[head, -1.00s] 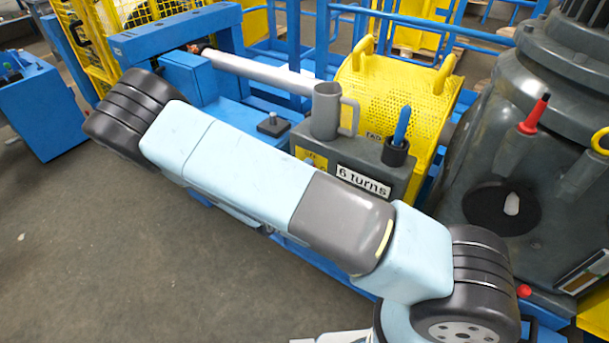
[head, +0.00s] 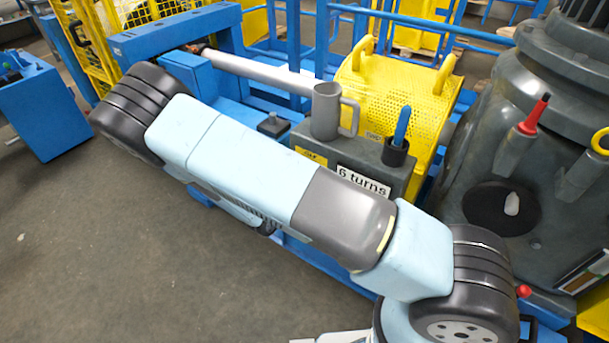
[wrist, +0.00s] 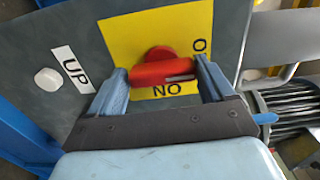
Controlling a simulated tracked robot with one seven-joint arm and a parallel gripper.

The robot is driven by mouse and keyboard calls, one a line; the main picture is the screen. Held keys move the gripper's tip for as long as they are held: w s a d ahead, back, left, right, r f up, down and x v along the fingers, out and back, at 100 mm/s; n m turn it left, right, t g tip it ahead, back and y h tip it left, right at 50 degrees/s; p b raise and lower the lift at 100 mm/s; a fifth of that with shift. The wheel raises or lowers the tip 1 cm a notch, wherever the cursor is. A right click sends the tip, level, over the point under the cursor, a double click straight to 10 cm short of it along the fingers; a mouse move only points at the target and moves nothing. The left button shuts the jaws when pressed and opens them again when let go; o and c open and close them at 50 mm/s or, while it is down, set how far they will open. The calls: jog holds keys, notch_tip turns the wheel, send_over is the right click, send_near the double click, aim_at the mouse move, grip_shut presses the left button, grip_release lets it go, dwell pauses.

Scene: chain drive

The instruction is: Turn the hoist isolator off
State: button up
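In the wrist view, a red rotary isolator knob (wrist: 160,70) sits on a yellow plate (wrist: 120,37) on a grey panel. Its bar lies roughly level in the picture, with a pale stripe on its right part. "ON" appears upside down below the knob; a second, turned label at the right is partly hidden by a finger. My gripper (wrist: 163,73) is open, one finger beside each end of the knob. I cannot tell whether the fingers touch it. In the head view my arm hides the gripper and knob.
The wrist view also shows an "UP" label (wrist: 70,68) and a white button (wrist: 48,79). In the head view, a grey mug (head: 326,110) and a holder with a blue handle (head: 401,126) stand on the "6 turns" box (head: 363,183). A yellow perforated guard (head: 400,95) stands behind.

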jog(key=o, duration=0.3)
jog(key=shift+o, duration=0.2)
jog(key=v, duration=1.3)
jog(key=shift+s+a, duration=0.25)
jog(key=shift+s, duration=0.05)
jog(key=d+r+m+g+y, duration=0.1)
jog(key=d+r+m+g, duration=0.7)
jog(key=r+m, duration=0.4)
jog(key=d+r+m+g+y, duration=0.1)
jog(key=d+r+m+g, duration=0.5)
jog(key=d+r+m, duration=0.6)
jog(key=s+d+r+m+t+y, duration=0.2)
jog(key=s+d+r+m+y, duration=0.1)
jog(key=s+r+m, duration=0.4)
jog(key=s+d+r+m+t+y, duration=0.3)
jog(key=s+r+m+y, duration=0.3)
jog(key=r+m, duration=0.5)
jog(key=s+d+m, duration=0.1)
jog(key=m, duration=0.3)
jog(key=shift+s+d+m, duration=0.3)
